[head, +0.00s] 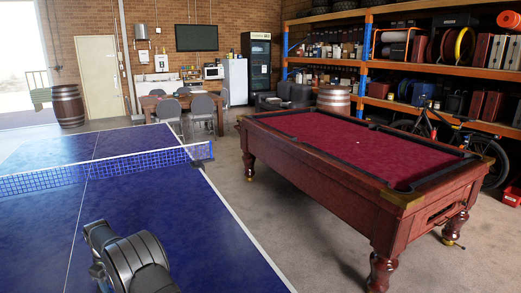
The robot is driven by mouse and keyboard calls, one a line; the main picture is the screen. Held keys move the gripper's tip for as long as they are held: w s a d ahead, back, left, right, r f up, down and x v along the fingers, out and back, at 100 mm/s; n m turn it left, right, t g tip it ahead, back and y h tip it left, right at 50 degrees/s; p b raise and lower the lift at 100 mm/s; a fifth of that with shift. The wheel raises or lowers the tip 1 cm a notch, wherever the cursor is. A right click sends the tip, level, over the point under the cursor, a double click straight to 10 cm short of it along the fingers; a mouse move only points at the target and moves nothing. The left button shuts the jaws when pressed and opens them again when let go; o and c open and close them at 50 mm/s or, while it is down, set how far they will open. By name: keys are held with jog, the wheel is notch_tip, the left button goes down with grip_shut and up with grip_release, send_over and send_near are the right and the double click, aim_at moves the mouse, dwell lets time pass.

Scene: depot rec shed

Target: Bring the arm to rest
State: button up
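Part of my own arm, dark grey and rounded, shows at the bottom left of the head view, in front of the blue table tennis table (135,205). The arm runs out of the bottom edge of the picture. My gripper cannot be made out, so its fingers and anything in them are hidden. No object is seen touching the visible arm part.
A net (110,172) crosses the blue table. A pool table (330,190) with red cloth stands to the right, with bare floor between. Behind are chairs (203,108), a barrel (68,105), a bicycle (445,135) and loaded shelving (365,60).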

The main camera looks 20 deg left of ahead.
jog(key=n, duration=0.2)
jog(key=shift+n, duration=0.4)
jog(key=shift+r, duration=1.05)
dwell(1.3)
